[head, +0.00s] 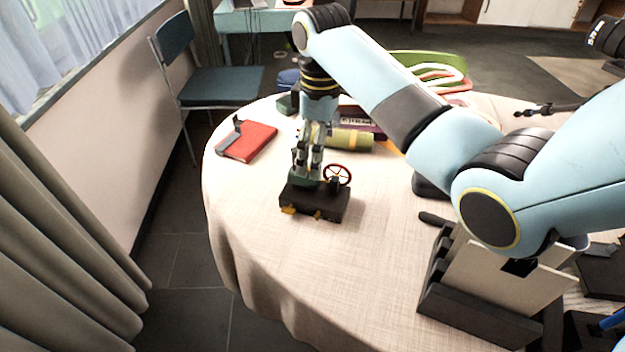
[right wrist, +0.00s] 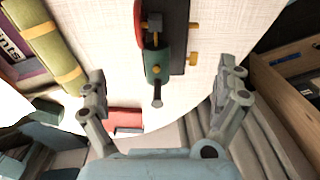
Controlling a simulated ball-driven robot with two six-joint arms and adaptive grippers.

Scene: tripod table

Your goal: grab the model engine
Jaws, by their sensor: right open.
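The model engine (head: 316,203) stands on the round table, with a dark base, a green body and a red spoked wheel on its right. In the right wrist view, its green cylinder (right wrist: 158,64) and dark base show ahead of and between the fingers. My right gripper (head: 308,178) points down right at the engine's green part in the head view and hides some of it. In the right wrist view, my right gripper (right wrist: 168,92) has its fingers spread wide, with nothing gripped. I cannot tell whether a finger touches the engine. My left gripper is not in view.
A red notebook (head: 247,141) lies left of the engine, and a green roll with yellow bands (head: 350,140) lies behind it. A dark stand with light panels (head: 480,300) is at the front right. The table's front left is clear.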

